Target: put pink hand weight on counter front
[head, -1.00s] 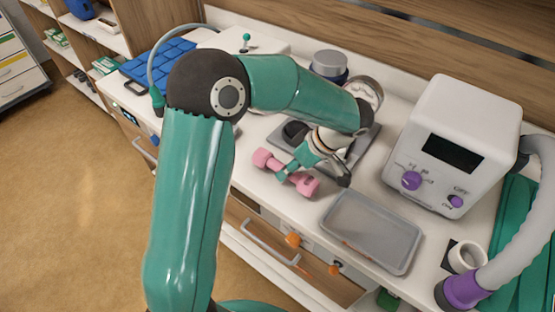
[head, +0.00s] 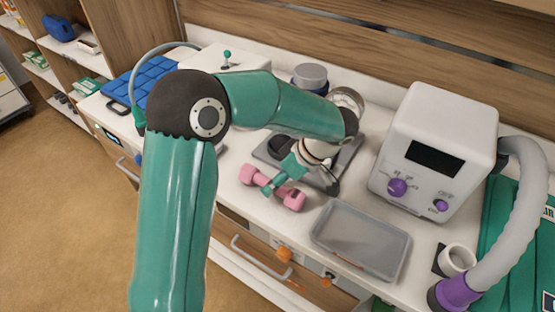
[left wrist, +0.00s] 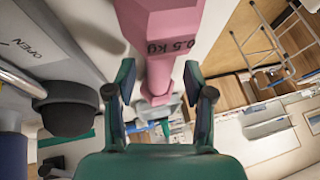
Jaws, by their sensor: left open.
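The pink hand weight (head: 290,198) lies on the white counter (head: 228,172), close to its front edge and left of a grey tray. In the head view my left gripper (head: 273,185) is over the weight's middle and hides part of the handle. In the left wrist view the weight (left wrist: 160,30) shows its end marked 0.5 kg, and its handle runs down between the two fingers of my left gripper (left wrist: 160,95). The fingers stand apart on either side of the handle, with gaps visible. My right gripper is not in view.
The shallow grey tray (head: 360,240) lies right of the weight. A dark grey plate (head: 345,165) is behind it, under my wrist. A white machine (head: 435,150) with purple knobs, a hose (head: 530,195) and a white cup (head: 457,259) stand at the right.

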